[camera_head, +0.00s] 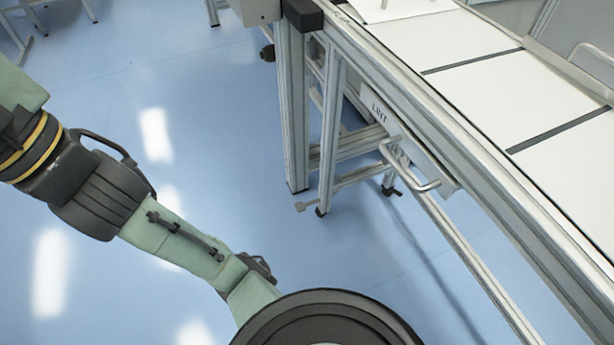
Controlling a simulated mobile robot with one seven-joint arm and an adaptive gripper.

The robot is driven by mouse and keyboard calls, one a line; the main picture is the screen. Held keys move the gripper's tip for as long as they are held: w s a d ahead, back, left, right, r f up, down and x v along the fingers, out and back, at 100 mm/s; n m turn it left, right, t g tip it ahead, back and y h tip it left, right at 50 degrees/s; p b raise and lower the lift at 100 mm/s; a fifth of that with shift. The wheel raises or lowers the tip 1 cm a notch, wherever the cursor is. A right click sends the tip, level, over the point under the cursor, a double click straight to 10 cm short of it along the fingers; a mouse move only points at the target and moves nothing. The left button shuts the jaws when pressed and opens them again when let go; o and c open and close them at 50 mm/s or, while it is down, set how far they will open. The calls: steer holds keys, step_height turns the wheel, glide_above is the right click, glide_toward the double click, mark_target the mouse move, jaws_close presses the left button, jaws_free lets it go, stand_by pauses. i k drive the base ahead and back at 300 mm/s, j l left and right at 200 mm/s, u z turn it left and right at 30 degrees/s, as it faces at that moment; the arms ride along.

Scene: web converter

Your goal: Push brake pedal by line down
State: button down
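A small grey pedal (303,206) sticks out to the left, low by a caster (321,212) at the foot of the line's frame (328,130). It looks like the brake pedal, but it is small, and I cannot tell if it is up or down. A second caster (389,189) with a small dark lever shows further right. My green and black arm runs from the left edge to the bottom middle, left of the frame. My gripper does not show, so its distance from the pedal is hidden.
The line's white-panelled top (470,55) runs along the right. A metal handle (412,168) juts out below it, beside a label reading "LINT" or similar. Blue floor (215,120) left of the frame is clear. Another table's legs (35,20) stand far left.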

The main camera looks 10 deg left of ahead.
mark_target(301, 207)
steer(key=i, duration=0.85)
steer(key=l, duration=0.05)
